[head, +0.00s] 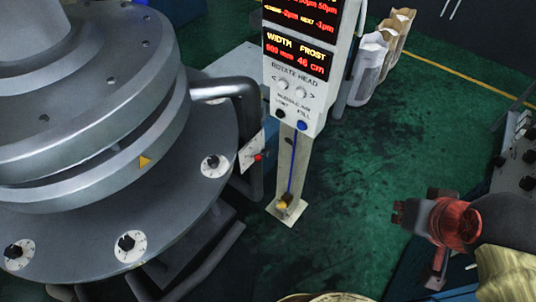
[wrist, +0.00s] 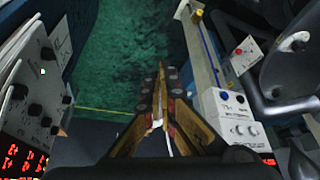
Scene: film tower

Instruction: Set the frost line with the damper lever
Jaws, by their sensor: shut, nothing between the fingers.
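The damper lever's red knob (head: 257,157) sits on a small pale scale plate (head: 250,150) beside a bent dark pipe, left of the display post. In the wrist view the red knob (wrist: 238,51) shows at the upper right, on its pale plate. The display (head: 296,52) reads FROST 46 cm. My gripper (wrist: 160,95) is shut and empty in the wrist view, pointing over green floor, apart from the lever. My arm's end shows at the right of the head view, well away from the lever.
The display post (head: 294,165) stands between the lever and my arm. Round grey machinery with dial knobs (head: 126,243) fills the left. A control panel (head: 515,160) stands at the right edge, and pale sacks (head: 375,62) stand behind. Green floor (head: 350,190) between is open.

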